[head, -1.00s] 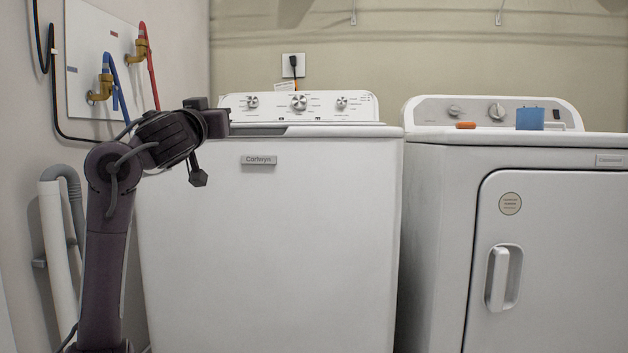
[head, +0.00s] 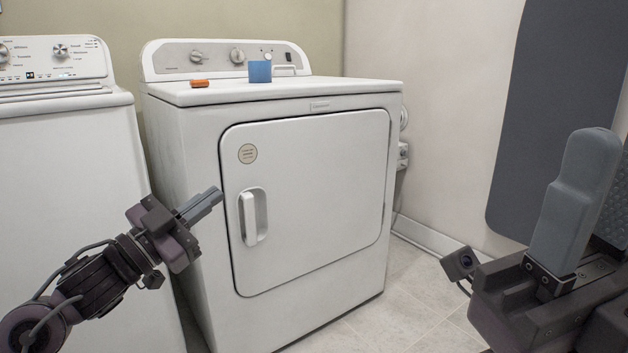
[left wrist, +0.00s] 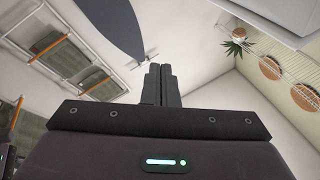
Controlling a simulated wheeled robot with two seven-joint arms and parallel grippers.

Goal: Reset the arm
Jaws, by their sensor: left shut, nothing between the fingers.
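My left gripper (head: 199,206) is in front of the white dryer's left side in the head view, pointing up and right. Its two grey fingers are together with nothing between them. The left wrist view also shows the shut fingers (left wrist: 161,84), with room walls and ceiling beyond. My right gripper (head: 602,165) is large and close at the right edge of the head view, pointing up. One grey finger shows whole, and a textured pad shows apart behind it. The rest is cut off by the frame, and I see nothing held in it.
The white dryer (head: 305,200) stands with its door shut. An orange item (head: 199,83) and a blue block (head: 260,71) lie on its top. The washer (head: 65,180) is at the left. A dark grey panel (head: 535,120) is on the right. Tiled floor (head: 410,300) is clear between dryer and right gripper.

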